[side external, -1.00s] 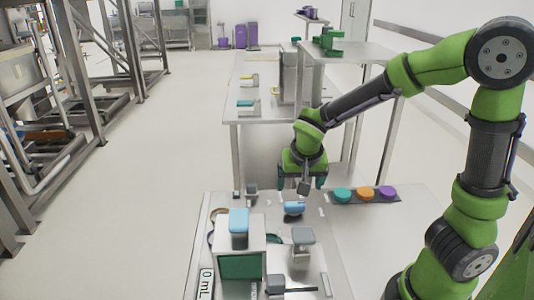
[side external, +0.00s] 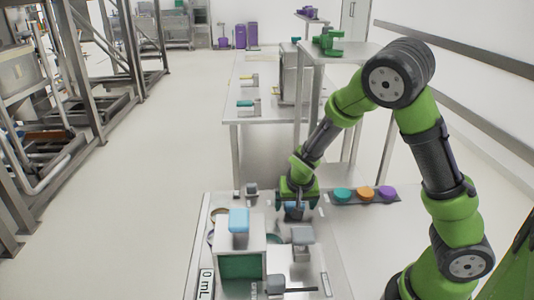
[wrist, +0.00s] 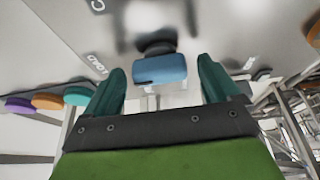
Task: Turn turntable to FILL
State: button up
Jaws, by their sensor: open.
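A blue handle (side external: 293,212) sits on the near table, partly hidden by my gripper (side external: 297,202) in the side view. In the wrist view the blue handle (wrist: 160,69) is ahead of and between my two teal fingers, on a dark round mount (wrist: 156,46). My gripper is open, with space on both sides of the handle, and is not closed on it. An upside-down label reading LOAD (wrist: 97,65) is on the surface left of the handle. Another label right of it is too blurred to read. I cannot tell for sure which part is the turntable.
A metal box with a light-blue top (side external: 239,221) stands left of my gripper. A grey-topped block (side external: 302,236) stands close in front. A strip with teal, orange and purple buttons (side external: 365,194) lies to the right. A taller table (side external: 345,53) stands behind.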

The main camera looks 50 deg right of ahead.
jog(key=c, duration=1.1)
jog(key=shift+o, duration=0.2)
jog(key=shift+n, duration=0.3)
jog(key=n, duration=0.2)
jog(key=n+t+y, duration=0.1)
jog(key=n, duration=0.1)
jog(key=n+y, duration=0.1)
jog(key=n, duration=0.1)
jog(key=shift+d+r, duration=0.1)
jog(key=shift+d, duration=0.25)
jog(key=n+y, duration=0.1)
jog(key=n, duration=0.2)
jog(key=n+y, duration=0.1)
jog(key=n, duration=0.2)
jog(key=shift+w+y, duration=0.1)
jog(key=shift+y, duration=0.2)
jog(key=shift+n, duration=0.3)
